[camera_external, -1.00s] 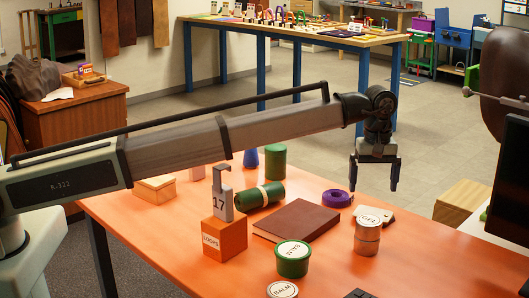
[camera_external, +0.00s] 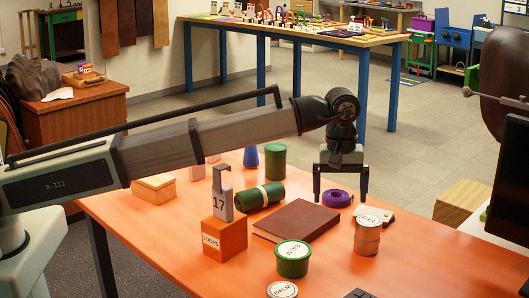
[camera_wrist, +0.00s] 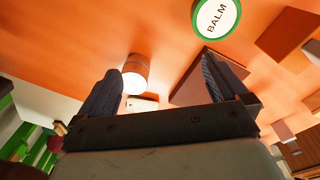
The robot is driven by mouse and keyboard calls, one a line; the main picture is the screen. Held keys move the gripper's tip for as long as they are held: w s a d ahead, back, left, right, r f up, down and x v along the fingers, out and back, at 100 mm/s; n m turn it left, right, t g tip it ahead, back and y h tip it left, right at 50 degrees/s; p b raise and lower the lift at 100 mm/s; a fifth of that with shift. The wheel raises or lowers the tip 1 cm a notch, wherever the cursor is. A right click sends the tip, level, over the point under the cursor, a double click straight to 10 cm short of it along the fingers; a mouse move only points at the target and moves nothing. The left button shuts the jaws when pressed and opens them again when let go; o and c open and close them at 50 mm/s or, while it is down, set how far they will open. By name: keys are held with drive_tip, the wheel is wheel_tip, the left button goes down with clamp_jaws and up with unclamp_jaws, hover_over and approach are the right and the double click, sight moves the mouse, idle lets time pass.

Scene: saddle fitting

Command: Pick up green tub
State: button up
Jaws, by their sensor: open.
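My gripper (camera_external: 341,197) is open and empty, pointing down above the table. In the external view it appears behind and to the right of the tub, in line with the purple tape roll (camera_external: 337,199). In the wrist view the fingers (camera_wrist: 163,68) are spread apart, with the tub beyond them.
A brown book (camera_external: 297,220) lies left of the copper GEL tin (camera_external: 367,240). An orange LOOPS box (camera_external: 224,238) with a grey 17 block (camera_external: 222,203) stands left of the tub. A BALM tin (camera_external: 282,290) sits close in front.

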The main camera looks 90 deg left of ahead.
drive_tip(key=s+f+m, duration=0.1)
drive_tip(key=s+m, duration=0.1)
drive_tip(key=s, duration=0.9)
drive_tip(key=m, duration=0.2)
hover_over(293, 249)
drive_tip(key=shift+y, duration=0.4)
wheel_tip(293, 249, down, 9)
drive_tip(key=shift+w+a+r, duration=0.1)
drive_tip(key=shift+r, duration=0.05)
drive_tip(key=shift+f, duration=2.1)
drive_tip(key=shift+f+n, duration=0.3)
drive_tip(key=shift+f, duration=0.3)
drive_tip(key=shift+c, duration=0.4)
drive_tip(key=c, duration=0.8)
drive_tip(key=shift+o, duration=0.2)
drive_tip(key=shift+r, duration=0.1)
